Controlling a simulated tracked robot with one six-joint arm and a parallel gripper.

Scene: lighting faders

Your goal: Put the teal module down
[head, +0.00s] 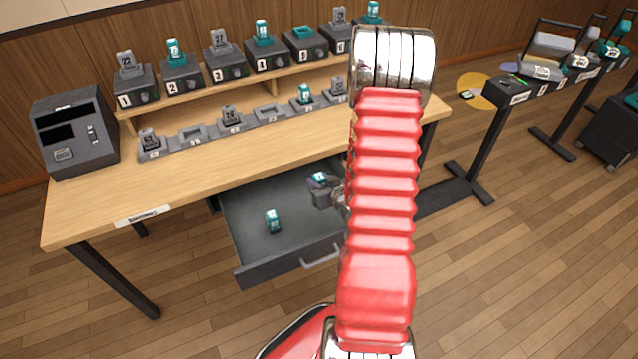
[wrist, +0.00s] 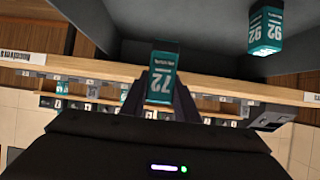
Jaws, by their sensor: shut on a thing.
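My gripper (head: 326,192) is shut on a small teal module (head: 318,178) and holds it over the open grey drawer (head: 247,245). In the wrist view the held module (wrist: 162,75) sits between the fingers, with white number markings on its face. A second teal module (head: 273,221) stands in the drawer, left of and nearer than the held one; it also shows in the wrist view (wrist: 265,35), apart from my gripper. Whether the held module touches the drawer floor cannot be told. My red arm hides the drawer's right part.
The wooden desk (head: 95,215) carries a row of grey slots (head: 190,135), some empty, some with modules. Numbered dark boxes (head: 182,78) stand on a raised shelf behind. A dark console (head: 75,130) stands at the left. Bare drawer floor surrounds the standing module.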

